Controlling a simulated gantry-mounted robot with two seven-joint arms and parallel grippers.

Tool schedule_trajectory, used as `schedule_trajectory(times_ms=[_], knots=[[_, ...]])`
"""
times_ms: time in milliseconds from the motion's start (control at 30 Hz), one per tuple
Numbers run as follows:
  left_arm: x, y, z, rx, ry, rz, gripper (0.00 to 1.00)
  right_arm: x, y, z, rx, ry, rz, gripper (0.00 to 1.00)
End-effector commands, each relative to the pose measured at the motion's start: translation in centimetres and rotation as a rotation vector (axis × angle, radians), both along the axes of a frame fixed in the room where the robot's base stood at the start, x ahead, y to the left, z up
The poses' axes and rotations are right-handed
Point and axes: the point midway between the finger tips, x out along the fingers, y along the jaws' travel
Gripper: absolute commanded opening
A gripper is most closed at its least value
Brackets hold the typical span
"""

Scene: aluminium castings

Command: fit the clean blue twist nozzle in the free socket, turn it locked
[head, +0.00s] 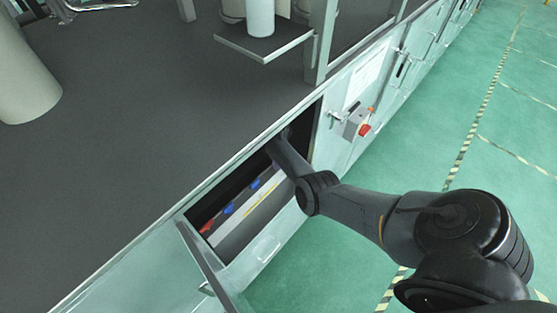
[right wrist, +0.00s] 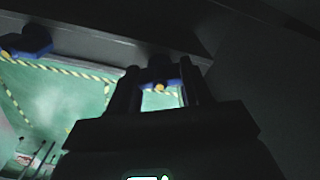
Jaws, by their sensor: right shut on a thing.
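In the right wrist view my right gripper (right wrist: 162,82) is shut on a blue twist nozzle (right wrist: 161,70), with a yellowish spot at its middle. The nozzle is close under a dark beam; I cannot tell whether it is seated in a socket. Another blue nozzle (right wrist: 30,41) sits on the beam at the left of that view. In the head view my right arm reaches into a cabinet opening, and its gripper is hidden inside. Blue pieces (head: 229,208) and (head: 255,184) show in the opening. The free socket cannot be made out. My left gripper is out of view.
A red piece (head: 206,226) lies at the near end of the opening. An open door panel (head: 205,262) stands at its near side. A control box with a red button (head: 364,129) is beyond the opening. The green floor (head: 480,120) at right is clear.

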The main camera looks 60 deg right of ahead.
Motion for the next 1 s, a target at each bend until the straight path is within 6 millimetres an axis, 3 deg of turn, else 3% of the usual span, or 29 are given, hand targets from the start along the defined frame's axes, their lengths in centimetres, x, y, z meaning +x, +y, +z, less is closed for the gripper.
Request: schedule_trajectory(times_ms=[233,633,1000], knots=[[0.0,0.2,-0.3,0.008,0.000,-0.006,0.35,0.1,0.0,-0.1,0.001,-0.002,-0.041,0.19],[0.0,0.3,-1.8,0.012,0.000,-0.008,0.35,0.1,0.1,-0.1,0.002,-0.001,-0.406,0.19],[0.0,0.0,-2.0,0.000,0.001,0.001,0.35,0.0,0.0,-0.2,0.000,0.000,-0.449,0.19]])
